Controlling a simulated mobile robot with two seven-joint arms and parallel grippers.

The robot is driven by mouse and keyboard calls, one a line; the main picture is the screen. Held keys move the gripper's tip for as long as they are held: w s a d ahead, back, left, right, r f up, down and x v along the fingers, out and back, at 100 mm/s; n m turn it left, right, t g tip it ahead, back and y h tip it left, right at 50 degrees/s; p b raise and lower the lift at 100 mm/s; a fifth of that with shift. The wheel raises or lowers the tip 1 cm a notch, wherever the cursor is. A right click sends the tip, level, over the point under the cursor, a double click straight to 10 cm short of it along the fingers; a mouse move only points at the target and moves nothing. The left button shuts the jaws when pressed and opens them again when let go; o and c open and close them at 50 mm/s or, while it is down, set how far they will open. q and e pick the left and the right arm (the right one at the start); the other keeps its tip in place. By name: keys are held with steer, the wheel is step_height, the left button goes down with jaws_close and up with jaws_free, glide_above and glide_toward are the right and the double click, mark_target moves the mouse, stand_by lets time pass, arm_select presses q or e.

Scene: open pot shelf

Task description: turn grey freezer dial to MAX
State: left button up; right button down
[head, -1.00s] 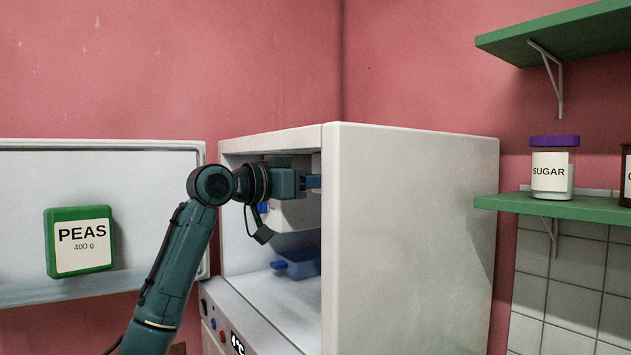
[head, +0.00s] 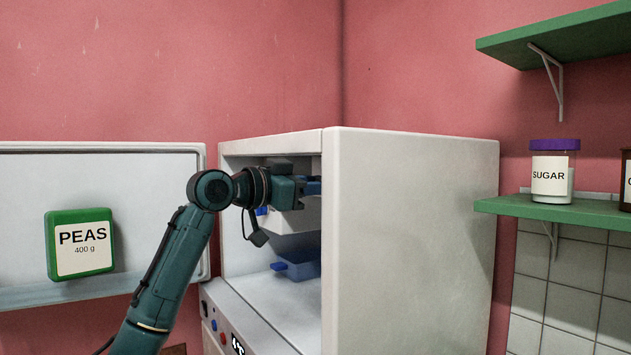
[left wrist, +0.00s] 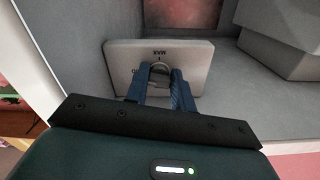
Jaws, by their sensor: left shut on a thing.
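The grey freezer dial (left wrist: 160,70) shows in the left wrist view on a pale plate (left wrist: 198,62) with lettering at its far edge, which looks like MAX upside down. My left gripper (left wrist: 161,82) has its blue fingers shut on the dial, one on each side. The fingers partly cover the dial, and I cannot tell where its pointer stands. In the head view my left gripper (head: 313,187) reaches into the open white freezer (head: 410,220); the dial is hidden there. My right gripper is not in view.
The freezer door (head: 150,200) is open to the left, with a green PEAS box (head: 80,243) on it. Inside the freezer a blue tub (head: 300,265) stands below my gripper. A SUGAR jar (head: 552,172) stands on a green shelf (head: 575,211) at the right.

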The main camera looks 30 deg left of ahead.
arm_select(q)
steer(key=m+p, duration=0.2)
steer(key=m, duration=0.5)
steer(key=m+p, duration=0.2)
steer(key=m, duration=0.6)
steer(key=shift+w+a+r+p, duration=0.1)
steer(key=shift+a+r+p, duration=0.1)
steer(key=shift+p, duration=0.2)
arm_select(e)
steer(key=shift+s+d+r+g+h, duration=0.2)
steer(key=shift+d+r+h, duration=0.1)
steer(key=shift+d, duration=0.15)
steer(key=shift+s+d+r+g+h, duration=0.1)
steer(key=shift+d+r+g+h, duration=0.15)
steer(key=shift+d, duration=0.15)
arm_select(q)
steer(key=shift+m, duration=0.4)
steer(key=o, duration=1)
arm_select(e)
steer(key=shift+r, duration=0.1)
